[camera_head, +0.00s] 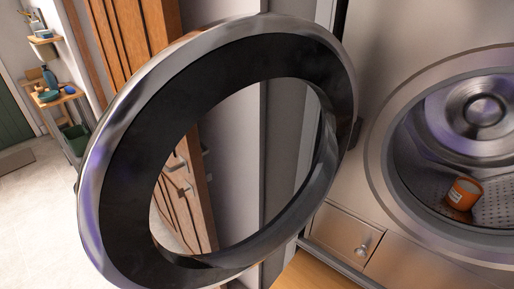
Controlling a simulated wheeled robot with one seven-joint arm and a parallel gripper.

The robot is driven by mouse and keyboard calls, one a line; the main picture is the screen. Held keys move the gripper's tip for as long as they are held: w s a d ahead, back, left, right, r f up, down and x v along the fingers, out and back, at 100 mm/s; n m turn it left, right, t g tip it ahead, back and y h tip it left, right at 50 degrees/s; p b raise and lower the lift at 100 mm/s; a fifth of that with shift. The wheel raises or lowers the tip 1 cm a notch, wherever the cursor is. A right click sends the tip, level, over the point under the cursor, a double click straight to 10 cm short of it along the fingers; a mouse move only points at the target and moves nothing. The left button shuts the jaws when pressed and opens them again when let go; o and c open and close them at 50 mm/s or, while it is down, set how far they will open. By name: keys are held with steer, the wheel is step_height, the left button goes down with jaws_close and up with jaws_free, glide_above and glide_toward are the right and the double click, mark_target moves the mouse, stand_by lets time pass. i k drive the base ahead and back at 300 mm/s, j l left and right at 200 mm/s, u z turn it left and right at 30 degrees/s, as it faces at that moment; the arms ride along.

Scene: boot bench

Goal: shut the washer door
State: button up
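The washer door (120,160) is a large round ring with a silver rim, a black band and a clear middle. It stands wide open, swung out to the left of the washer, and fills the left and centre of the head view. The washer (405,55) has a brushed metal front with a round drum opening (384,150) at the right. An orange can-like object with a white label (464,194) lies inside the drum. My gripper is not in view.
A small drawer panel with a knob (340,238) is low on the washer front. Wooden slatted panels (135,35) stand behind the door. A small shelf cart (62,96) stands at the far left, with pale open floor (35,215) before it.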

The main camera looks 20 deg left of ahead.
mark_target(128, 149)
steer(key=i+j, duration=0.1)
steer(key=j, duration=0.4)
steer(key=i+j+z, duration=0.1)
steer(key=j, duration=0.4)
steer(key=i+j, duration=0.15)
steer(key=j, duration=0.3)
steer(key=i+j+z, duration=0.1)
steer(key=j, duration=0.4)
